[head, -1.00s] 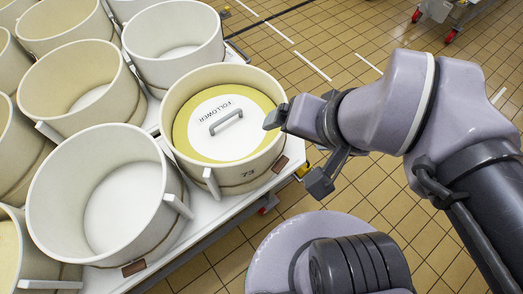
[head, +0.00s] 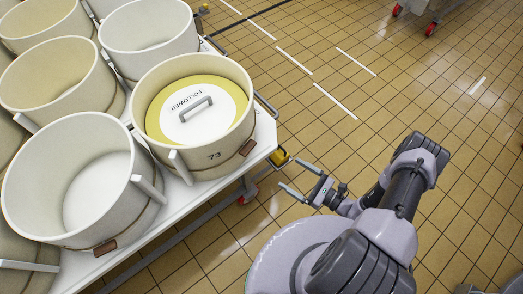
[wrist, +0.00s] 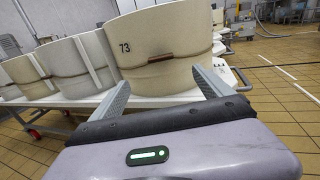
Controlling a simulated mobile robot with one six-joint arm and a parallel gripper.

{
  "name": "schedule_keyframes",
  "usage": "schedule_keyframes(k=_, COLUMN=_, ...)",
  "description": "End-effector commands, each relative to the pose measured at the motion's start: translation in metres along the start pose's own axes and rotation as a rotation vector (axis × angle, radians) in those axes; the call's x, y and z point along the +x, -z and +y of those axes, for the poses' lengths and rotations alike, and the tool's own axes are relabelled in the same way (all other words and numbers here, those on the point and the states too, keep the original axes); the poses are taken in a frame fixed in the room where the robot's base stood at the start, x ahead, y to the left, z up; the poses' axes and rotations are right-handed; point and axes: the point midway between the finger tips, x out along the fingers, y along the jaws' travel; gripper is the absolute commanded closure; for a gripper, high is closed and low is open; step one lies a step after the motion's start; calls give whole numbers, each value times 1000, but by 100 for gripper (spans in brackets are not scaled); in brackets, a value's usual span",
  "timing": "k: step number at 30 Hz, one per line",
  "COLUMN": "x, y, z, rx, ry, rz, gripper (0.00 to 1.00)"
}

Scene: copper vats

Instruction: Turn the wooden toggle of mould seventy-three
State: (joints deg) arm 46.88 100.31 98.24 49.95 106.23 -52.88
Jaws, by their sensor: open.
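Mould seventy-three (head: 190,130) is a round cream tub marked "73". It stands upright at the near right corner of the white table, and its number also shows in the wrist view (wrist: 125,47). A white follower disc (head: 200,108) with a grey handle and the word FOLLOWER lies inside. A small brown wooden piece, the toggle (head: 246,147), sits on the band low on its right side. In the wrist view a brown strip on the band (wrist: 160,59) faces me. My gripper (head: 290,174) is open and empty, beyond the table's right edge, apart from the mould, its fingers pointing toward it.
The white table (head: 265,135) has a metal frame and a yellow-and-black fitting (head: 280,157) at its corner, near my fingers. An open empty mould (head: 85,185) stands left of mould seventy-three, with several others behind.

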Motion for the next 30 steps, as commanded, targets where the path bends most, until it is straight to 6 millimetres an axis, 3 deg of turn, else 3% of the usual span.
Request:
schedule_keyframes(k=5, x=19, y=7, z=3, rx=13, ry=15, rz=-4, gripper=10)
schedule_keyframes(k=18, x=145, y=7, z=3, rx=11, ry=11, rz=-4, gripper=10)
schedule_keyframes(k=24, x=170, y=6, z=2, rx=12, ry=13, rz=-3, gripper=10)
schedule_keyframes(k=30, x=174, y=4, z=1, rx=13, ry=16, rz=-3, gripper=10)
